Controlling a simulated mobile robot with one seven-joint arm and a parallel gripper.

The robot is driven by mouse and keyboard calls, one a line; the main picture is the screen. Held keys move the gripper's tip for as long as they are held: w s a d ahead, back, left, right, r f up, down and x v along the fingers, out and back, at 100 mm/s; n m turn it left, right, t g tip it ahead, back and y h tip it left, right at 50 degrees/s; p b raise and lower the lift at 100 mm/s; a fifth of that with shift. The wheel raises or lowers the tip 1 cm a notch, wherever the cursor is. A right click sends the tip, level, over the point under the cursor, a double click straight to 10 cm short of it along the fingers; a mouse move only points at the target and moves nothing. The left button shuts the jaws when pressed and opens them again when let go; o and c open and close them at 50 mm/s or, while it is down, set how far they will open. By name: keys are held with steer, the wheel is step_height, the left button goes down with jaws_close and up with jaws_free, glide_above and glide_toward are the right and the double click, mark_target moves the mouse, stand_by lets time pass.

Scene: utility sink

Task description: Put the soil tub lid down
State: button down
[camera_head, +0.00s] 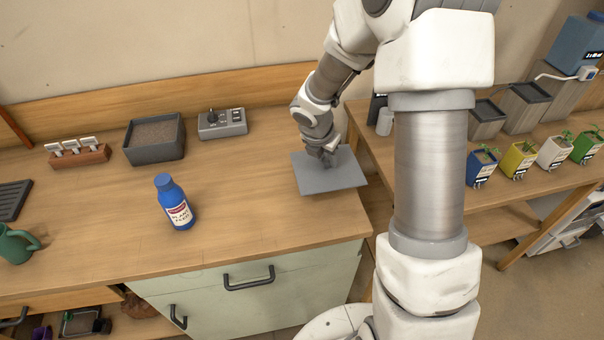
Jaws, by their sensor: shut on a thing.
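The soil tub lid (312,179) is a flat grey rectangular panel near the right end of the wooden bench. My gripper (328,158) is above it and shut on its top, at a grip that my fingers partly hide. The lid's right part reaches past the bench's right edge. I cannot tell whether its underside touches the bench. The soil tub (152,157), a dark grey box with brown soil in it, stands open at the back of the bench.
A blue plant-feed bottle (175,203) stands mid-bench. A grey control box (222,124) and a brown block with white-topped items (80,156) are at the back. A green mug (17,246) is far left. Bench surface between bottle and lid is clear. Plant pots (518,161) stand right.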

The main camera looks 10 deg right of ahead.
mark_target(302, 161)
steer(key=w+a+f, duration=0.2)
steer(key=a, duration=0.1)
steer(key=w+a+f, duration=0.2)
steer(key=shift+a, duration=0.2)
steer(key=shift+f+b, duration=0.5)
steer(key=shift+f, duration=1.55)
steer(key=shift+f, duration=0.15)
steer(key=c, duration=0.6)
jaws_free()
